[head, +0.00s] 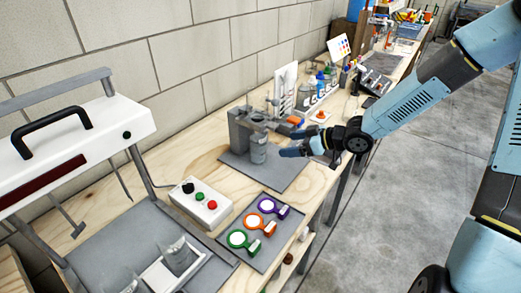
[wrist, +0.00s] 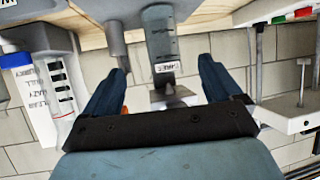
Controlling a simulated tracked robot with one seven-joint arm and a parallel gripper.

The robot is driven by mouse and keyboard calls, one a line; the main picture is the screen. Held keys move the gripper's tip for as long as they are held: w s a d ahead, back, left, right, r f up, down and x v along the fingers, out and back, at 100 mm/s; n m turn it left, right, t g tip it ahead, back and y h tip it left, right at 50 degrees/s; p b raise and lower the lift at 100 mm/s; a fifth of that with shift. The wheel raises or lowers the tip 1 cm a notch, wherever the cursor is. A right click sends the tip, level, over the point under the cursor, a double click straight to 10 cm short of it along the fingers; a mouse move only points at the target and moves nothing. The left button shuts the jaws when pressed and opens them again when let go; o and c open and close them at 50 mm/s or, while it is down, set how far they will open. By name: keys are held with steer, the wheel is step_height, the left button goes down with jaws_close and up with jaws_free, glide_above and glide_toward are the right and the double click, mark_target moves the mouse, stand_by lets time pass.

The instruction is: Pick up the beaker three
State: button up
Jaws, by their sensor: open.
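Beaker three (head: 258,150) is a clear grey graduated cylinder-like vessel standing on a dark grey mat (head: 285,177) beside a grey stand (head: 238,130). In the wrist view, beaker three (wrist: 160,30) shows upper middle with a small white label that seems to read "THREE". My gripper (head: 293,147) is open and empty, just right of the beaker in the head view. In the wrist view, my gripper's two blue fingers (wrist: 163,66) are spread, with the beaker lined up between and ahead of their tips. I cannot tell whether they touch it.
A white button box (head: 202,204) and a tray with purple, orange and green round filters (head: 251,234) lie nearer on the wooden bench. Bottles (head: 313,88) stand behind. A block wall runs along the bench.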

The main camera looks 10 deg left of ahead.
mark_target(265, 149)
steer(key=x, duration=0.8)
steer(key=shift+s+a+f, duration=0.1)
steer(key=shift+s+a, duration=0.05)
steer(key=shift+a, duration=0.05)
steer(key=shift+f+x, duration=0.25)
steer(key=shift+x, duration=2.55)
steer(key=shift+s+d, duration=0.1)
steer(key=c, duration=1.3)
